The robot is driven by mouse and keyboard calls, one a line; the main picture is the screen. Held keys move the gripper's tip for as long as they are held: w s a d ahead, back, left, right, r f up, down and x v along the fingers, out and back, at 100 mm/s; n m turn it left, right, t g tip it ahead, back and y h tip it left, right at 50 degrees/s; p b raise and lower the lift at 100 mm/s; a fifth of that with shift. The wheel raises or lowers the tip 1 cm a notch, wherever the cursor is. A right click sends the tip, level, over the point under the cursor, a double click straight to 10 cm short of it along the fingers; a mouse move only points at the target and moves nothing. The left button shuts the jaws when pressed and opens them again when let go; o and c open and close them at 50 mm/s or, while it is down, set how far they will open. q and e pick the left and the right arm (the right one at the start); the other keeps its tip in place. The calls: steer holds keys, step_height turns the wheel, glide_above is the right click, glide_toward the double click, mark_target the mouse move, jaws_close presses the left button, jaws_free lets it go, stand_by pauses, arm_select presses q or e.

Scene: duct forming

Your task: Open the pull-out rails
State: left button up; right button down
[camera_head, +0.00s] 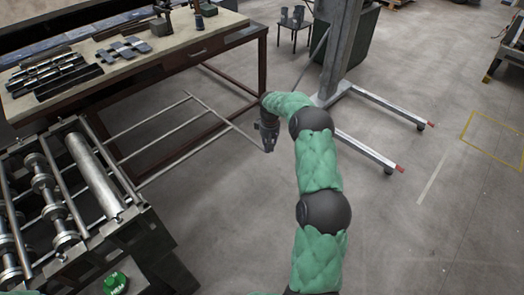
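The pull-out rails (171,131) are thin grey rods that stretch out from the roller machine (73,205) at the left. A long bar (222,119) runs across their outer ends, away from the machine. My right gripper (268,148) is dark and points down at the near right end of this bar. It looks close to or touching the bar end, but its fingers are too small and dark to show whether they are open or shut. My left gripper is not in view.
A workbench (225,38) with metal parts stands behind the rails. A green button (115,283) is on the machine's near side. The floor at right is mostly clear.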

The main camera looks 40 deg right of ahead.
steer(key=shift+d, duration=1.1)
steer(key=shift+r, duration=0.1)
steer(key=c, duration=1.5)
jaws_free()
steer(key=o, duration=0.3)
steer(key=shift+d, duration=0.15)
step_height(320, 180, up, 12)
